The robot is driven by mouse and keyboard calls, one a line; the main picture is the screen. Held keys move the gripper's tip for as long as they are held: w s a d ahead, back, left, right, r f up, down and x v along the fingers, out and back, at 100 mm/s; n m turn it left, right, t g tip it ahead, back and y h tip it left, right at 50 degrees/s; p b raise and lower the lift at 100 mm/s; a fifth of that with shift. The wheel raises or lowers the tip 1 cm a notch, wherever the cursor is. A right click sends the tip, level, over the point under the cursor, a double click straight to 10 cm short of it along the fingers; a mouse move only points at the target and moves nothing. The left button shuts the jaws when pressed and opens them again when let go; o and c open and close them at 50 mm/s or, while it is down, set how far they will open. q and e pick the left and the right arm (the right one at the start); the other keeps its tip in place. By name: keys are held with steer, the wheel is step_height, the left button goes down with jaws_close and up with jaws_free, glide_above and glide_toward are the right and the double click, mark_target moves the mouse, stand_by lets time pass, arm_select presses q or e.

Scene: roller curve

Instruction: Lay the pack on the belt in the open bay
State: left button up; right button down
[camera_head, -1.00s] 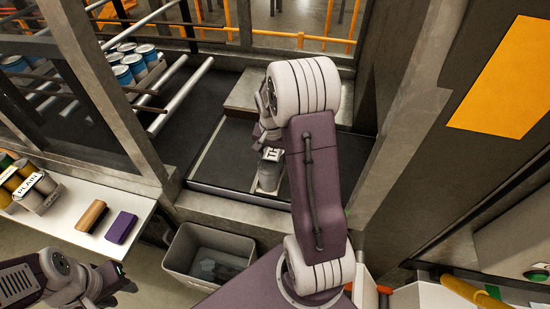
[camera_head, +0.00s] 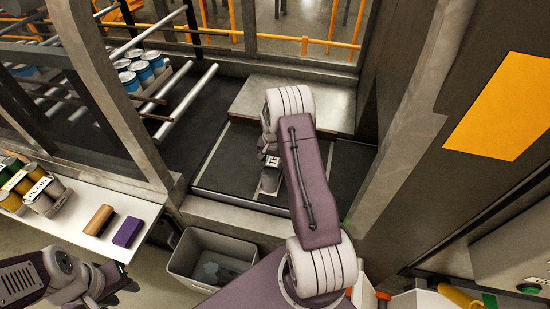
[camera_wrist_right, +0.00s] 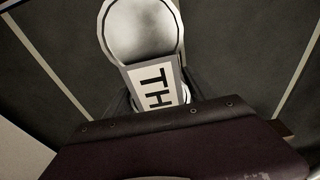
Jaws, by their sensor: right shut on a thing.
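The pack (camera_head: 269,182), a pale can-like item, is at my right gripper (camera_head: 271,162) over the dark belt (camera_head: 228,166) in the open bay. In the right wrist view the pack (camera_wrist_right: 143,32) shows a round silver end and a white label reading "TH", the rest hidden. My right gripper (camera_wrist_right: 158,100) is shut on it, with the belt (camera_wrist_right: 235,45) close behind. I cannot tell whether the pack touches the belt. My left gripper (camera_head: 118,284) is at the lower left, away from the bay, and I cannot tell its opening.
A white table (camera_head: 72,222) at left holds cans in a carrier marked "PLAIN" (camera_head: 45,193), a tan block (camera_head: 99,220) and a purple block (camera_head: 127,231). A grey bin (camera_head: 190,262) stands before the bay.

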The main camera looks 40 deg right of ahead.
steer(key=shift+s, duration=0.1)
steer(key=shift+c, duration=1.6)
jaws_free()
steer(key=shift+a, duration=0.1)
